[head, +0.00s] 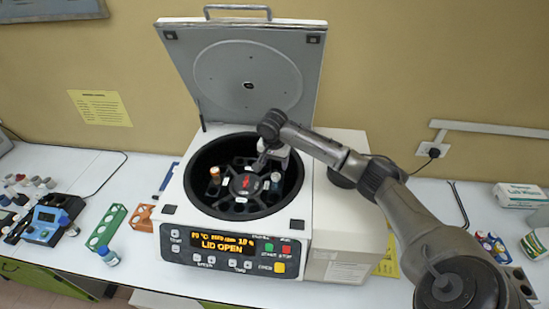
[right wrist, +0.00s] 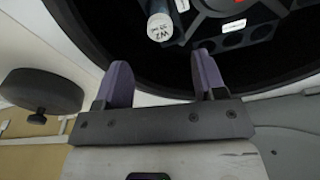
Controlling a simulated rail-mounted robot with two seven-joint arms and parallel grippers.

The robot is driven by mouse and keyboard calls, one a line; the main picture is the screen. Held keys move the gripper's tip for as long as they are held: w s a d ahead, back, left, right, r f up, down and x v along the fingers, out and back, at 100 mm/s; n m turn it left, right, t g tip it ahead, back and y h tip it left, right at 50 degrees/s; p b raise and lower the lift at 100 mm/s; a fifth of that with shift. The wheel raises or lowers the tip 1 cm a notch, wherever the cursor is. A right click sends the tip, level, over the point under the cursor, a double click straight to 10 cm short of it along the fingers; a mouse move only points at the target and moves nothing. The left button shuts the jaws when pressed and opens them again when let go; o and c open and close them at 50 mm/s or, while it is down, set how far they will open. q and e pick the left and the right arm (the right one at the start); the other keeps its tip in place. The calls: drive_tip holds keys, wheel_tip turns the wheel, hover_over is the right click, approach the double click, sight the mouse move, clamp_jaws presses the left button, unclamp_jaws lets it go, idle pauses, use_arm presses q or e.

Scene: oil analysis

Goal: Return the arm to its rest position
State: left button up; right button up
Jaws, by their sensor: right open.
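The centrifuge (head: 180,215) stands in the middle of the bench with its lid (head: 245,75) raised and its display reading "LID OPEN". My right arm reaches in from the right, and its gripper (head: 263,160) is over the back of the open bowl, small and partly hidden by the wrist. In the right wrist view the two purple fingers (right wrist: 162,70) are apart with nothing between them. A white-capped vial (right wrist: 160,27) marked W2 sits in the rotor (right wrist: 215,8), just beyond the fingertips. My left gripper is not in view.
In the bowl, a brown vial (head: 214,175) sits left and a white-capped vial (head: 275,178) right. A green rack (head: 106,228), an orange rack (head: 142,218), a loose vial (head: 108,256) and a blue device (head: 45,226) are left. The raised lid stands close behind my wrist.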

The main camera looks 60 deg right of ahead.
drive_tip(key=shift+a+r, duration=0.15)
drive_tip(key=shift+r, duration=1.3)
